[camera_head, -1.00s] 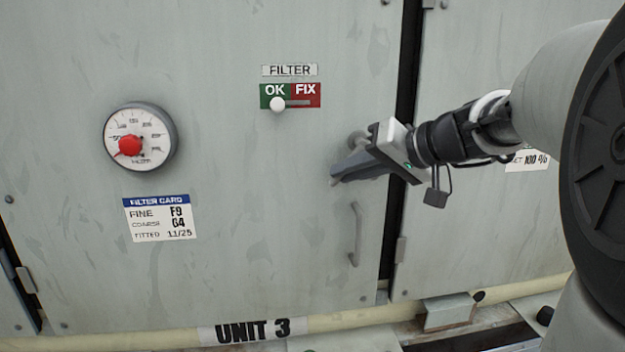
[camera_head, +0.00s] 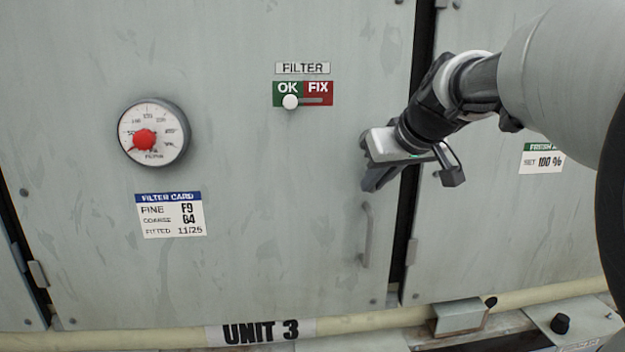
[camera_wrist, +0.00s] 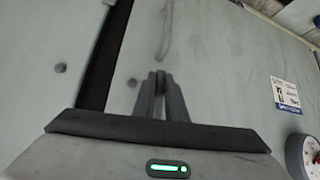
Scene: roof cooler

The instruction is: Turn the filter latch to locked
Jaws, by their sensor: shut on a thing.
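The filter latch (camera_wrist: 159,84) is a small dark piece between my fingertips in the wrist view, on the pale grey filter door (camera_head: 240,200) near its right edge. In the head view my gripper (camera_head: 369,186) hides the latch, so its angle and any locked mark cannot be read. My gripper, also in the wrist view (camera_wrist: 160,82), is shut on the latch, its fingers close together on either side of it.
A bar handle (camera_head: 368,236) is just below my gripper. A dark gap (camera_head: 405,215) runs along the door's right edge. A gauge (camera_head: 153,132), a filter card (camera_head: 171,215) and an OK/FIX slider (camera_head: 290,102) with its knob under OK are to the left.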

